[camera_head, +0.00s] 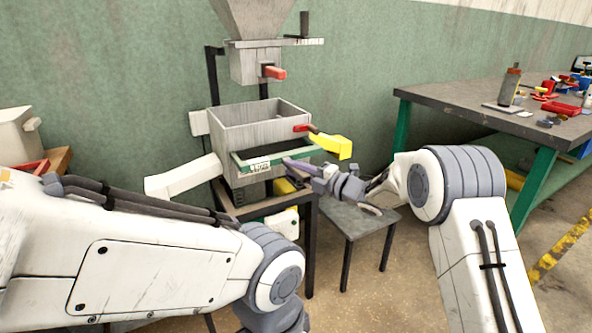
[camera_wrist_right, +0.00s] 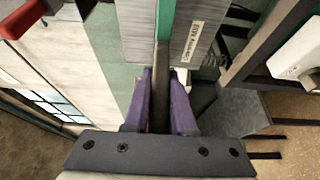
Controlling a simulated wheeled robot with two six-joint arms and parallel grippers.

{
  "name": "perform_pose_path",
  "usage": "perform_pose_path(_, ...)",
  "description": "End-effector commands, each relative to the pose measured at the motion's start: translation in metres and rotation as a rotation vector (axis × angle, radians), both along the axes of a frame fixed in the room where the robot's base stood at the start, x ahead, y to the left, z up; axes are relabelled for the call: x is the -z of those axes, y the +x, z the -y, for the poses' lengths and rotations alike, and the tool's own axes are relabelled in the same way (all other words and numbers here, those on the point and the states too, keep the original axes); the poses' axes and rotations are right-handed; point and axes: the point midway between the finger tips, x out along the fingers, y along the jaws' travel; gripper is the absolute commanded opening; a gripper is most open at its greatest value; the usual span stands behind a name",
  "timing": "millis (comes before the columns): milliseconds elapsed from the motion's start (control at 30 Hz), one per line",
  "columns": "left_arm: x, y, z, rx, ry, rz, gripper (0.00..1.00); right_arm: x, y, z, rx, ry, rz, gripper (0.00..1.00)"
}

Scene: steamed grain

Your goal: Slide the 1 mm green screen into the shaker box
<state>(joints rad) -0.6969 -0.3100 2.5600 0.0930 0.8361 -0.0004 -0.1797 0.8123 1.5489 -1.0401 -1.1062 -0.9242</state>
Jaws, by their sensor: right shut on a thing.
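The grey shaker box (camera_head: 262,128) stands on a stand below a hopper. The green screen (camera_head: 275,160), a green-rimmed frame with a dark mesh and a white label, is at the front of the box. Its front part sticks out, and its back part is hidden by the box. My right gripper (camera_head: 298,166) is shut on the screen's front edge near its right end. In the right wrist view the purple fingertips (camera_wrist_right: 161,85) clasp a thin edge beside the green strip (camera_wrist_right: 166,18). My left arm shows, but its gripper is out of frame.
A red handle with a yellow block (camera_head: 330,144) juts out to the right of the box, just above my right gripper. A white chute (camera_head: 185,178) projects left. A small grey table (camera_head: 355,222) stands right of the stand. A workbench (camera_head: 470,101) stands farther right.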

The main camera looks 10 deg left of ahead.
Motion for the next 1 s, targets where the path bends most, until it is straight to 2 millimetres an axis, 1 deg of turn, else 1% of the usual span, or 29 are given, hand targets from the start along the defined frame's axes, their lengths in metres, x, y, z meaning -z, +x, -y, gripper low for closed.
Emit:
perform_pose_path(67, 0.000, 0.000, 0.000, 0.000, 0.000, 0.000, 0.50, -0.003, 0.001, -0.001, -0.001, 0.003, 0.005, 0.00)
perform_pose_path(1000, -0.005, 0.000, 0.000, 0.000, 0.000, 0.000, 0.50, -0.003, 0.030, -0.022, -0.001, 0.003, 0.005, 0.00)
